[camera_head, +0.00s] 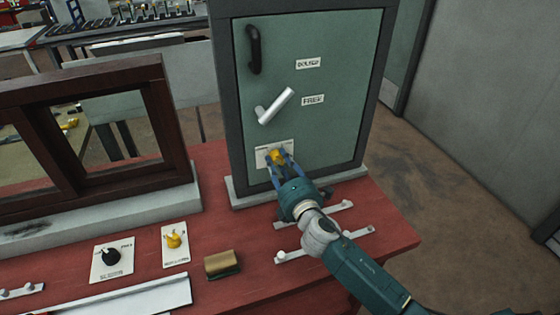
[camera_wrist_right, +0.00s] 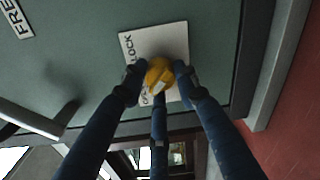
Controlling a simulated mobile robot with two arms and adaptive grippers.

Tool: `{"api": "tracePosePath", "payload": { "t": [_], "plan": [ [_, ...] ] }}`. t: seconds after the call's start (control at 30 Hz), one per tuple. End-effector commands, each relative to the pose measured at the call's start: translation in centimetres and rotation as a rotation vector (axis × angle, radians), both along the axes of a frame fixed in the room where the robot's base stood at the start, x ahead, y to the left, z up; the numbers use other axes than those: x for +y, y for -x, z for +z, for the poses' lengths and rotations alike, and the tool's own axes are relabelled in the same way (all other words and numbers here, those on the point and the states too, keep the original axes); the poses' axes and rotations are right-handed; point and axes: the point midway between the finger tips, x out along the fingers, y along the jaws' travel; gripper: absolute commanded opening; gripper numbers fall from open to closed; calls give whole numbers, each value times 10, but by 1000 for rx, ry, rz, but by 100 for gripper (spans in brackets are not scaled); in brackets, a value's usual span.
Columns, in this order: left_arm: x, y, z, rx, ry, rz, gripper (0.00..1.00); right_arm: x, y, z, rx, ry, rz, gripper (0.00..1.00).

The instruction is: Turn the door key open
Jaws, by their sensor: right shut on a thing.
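The yellow door key (camera_head: 278,157) sits on a white label plate (camera_head: 262,157) low on the green door (camera_head: 335,65). My right gripper (camera_head: 280,160) is at the plate with its blue fingers around the key. In the right wrist view the yellow key (camera_wrist_right: 160,76) is between the fingertips of my right gripper (camera_wrist_right: 160,80), in front of the plate (camera_wrist_right: 150,40) with partly hidden lettering. The right gripper is shut on the key. The door looks closed in its dark frame. My left gripper is not in view.
A silver lever handle (camera_head: 275,107) and a black handle (camera_head: 254,50) are above the key. A brown window frame (camera_head: 90,130) stands at the left. On the red table (camera_head: 215,210) are a black knob (camera_head: 111,256), another yellow knob (camera_head: 174,240) and a brown block (camera_head: 222,264).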

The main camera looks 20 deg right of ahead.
Motion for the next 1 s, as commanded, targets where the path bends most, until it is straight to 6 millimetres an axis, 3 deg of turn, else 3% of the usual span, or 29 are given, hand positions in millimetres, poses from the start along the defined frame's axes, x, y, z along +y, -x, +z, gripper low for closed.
{"api": "tracePosePath", "payload": {
  "t": [0.3,0.8,0.83,0.9,1.0],
  "plan": [
    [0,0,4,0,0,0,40,3,1,-1,-2,110,7,5],
    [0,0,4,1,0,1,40,3,1,-2,-2,125,6,4],
    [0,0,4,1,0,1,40,3,1,-2,-2,125,6,32],
    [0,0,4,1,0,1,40,3,1,-2,-1,125,6,46],
    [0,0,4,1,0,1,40,2,1,-2,-2,124,4,48]
  ]
}}
